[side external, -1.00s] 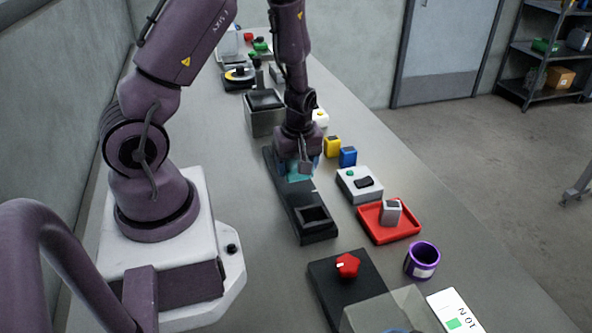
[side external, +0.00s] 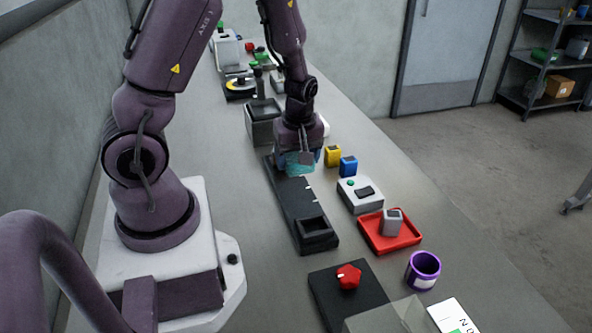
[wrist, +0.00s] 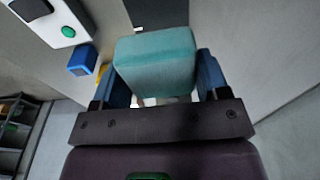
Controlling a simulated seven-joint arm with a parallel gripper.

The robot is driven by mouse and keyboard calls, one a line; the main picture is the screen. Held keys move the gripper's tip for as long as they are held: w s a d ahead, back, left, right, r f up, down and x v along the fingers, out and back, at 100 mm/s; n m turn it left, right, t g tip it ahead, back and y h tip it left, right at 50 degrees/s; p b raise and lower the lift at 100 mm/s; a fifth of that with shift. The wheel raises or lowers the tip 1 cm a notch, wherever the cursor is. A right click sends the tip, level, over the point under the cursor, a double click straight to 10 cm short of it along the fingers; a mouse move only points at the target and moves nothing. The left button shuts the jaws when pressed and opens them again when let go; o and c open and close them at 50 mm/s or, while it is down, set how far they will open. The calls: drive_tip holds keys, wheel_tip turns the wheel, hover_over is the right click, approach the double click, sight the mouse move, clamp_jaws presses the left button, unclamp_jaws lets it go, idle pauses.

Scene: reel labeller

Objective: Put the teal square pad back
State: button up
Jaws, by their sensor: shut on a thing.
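The teal square pad (side external: 300,167) is held between the blue fingers of my gripper (side external: 299,160). In the wrist view the pad (wrist: 155,58) fills the space between the fingers (wrist: 155,88), which press on its two sides. The pad is near the far end of a long black track (side external: 290,200) with a square frame (side external: 315,231) at its near end. I cannot tell how high the pad is above the track.
Yellow (side external: 332,156) and blue (side external: 348,167) blocks stand right of my gripper. A white button box (side external: 360,195) and a red tray (side external: 378,245) holding a grey block (side external: 391,222) are nearer. A dark open box (side external: 262,128) stands behind.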

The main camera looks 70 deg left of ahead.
drive_tip(key=shift+a, duration=0.1)
drive_tip(key=w+a+r, duration=0.2)
drive_tip(key=w+a, duration=0.2)
drive_tip(key=a, duration=0.7)
drive_tip(key=w+a+f, duration=0.5)
drive_tip(key=w+f, duration=0.1)
drive_tip(key=w, duration=0.1)
drive_tip(key=w+a+f, duration=0.3)
drive_tip(key=shift+w+a, duration=0.3)
drive_tip(key=shift+w+a+f, duration=0.15)
drive_tip(key=shift+f, duration=1.6)
drive_tip(key=shift+f, duration=0.15)
